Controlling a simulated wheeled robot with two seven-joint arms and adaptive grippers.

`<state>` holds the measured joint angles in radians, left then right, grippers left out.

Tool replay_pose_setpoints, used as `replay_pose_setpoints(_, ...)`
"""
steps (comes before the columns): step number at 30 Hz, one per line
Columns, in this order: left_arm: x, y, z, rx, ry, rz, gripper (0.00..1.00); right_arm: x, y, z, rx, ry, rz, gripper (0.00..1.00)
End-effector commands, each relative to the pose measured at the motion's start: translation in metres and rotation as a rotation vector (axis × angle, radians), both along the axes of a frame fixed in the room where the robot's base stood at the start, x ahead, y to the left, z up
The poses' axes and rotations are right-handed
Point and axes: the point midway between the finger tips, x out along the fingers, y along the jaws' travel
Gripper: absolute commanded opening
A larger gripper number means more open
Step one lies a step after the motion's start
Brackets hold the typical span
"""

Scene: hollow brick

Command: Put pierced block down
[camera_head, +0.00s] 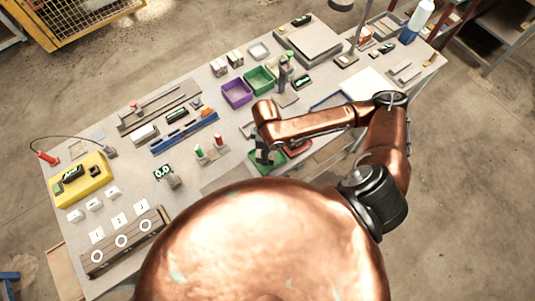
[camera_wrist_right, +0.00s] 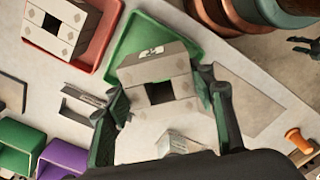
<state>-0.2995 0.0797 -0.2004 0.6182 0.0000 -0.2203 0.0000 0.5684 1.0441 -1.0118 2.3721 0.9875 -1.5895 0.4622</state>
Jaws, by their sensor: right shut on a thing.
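The pierced block (camera_wrist_right: 182,86), pale grey with a dark square hole, is between the two fingers of my right gripper (camera_wrist_right: 163,98) in the right wrist view. The gripper is shut on its sides. A green tray (camera_wrist_right: 138,35) lies under or just behind the block; I cannot tell whether the block touches it. My left gripper is not in view.
A second pierced block (camera_wrist_right: 62,22) sits in a red tray (camera_wrist_right: 108,30), left of the green one. The red tray (camera_head: 299,147) also shows in the head view. Purple (camera_head: 237,93) and green (camera_head: 259,80) bins stand farther back. A small pale block (camera_wrist_right: 180,143) lies close by.

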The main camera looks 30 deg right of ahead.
Motion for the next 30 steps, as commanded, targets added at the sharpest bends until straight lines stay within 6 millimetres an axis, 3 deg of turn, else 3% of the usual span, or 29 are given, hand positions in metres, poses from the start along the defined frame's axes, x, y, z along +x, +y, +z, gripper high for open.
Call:
replay_pose_setpoints(8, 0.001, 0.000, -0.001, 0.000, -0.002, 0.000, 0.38, 0.010, -0.010, -0.017, -0.001, 0.000, -0.002, 0.16)
replay_pose_setpoints(15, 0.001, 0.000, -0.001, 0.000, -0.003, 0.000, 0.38, 0.011, -0.010, -0.048, 0.000, 0.000, 0.001, 0.16)
replay_pose_setpoints(25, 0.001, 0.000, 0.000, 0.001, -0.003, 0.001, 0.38, 0.010, -0.010, -0.051, 0.000, 0.000, 0.001, 0.16)
replay_pose_setpoints(26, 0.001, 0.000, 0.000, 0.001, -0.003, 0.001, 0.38, 0.010, -0.010, -0.051, -0.001, 0.001, 0.001, 0.51)
replay_pose_setpoints(30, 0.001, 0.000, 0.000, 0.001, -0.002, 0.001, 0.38, 0.010, -0.010, -0.051, -0.001, 0.001, 0.001, 0.61)
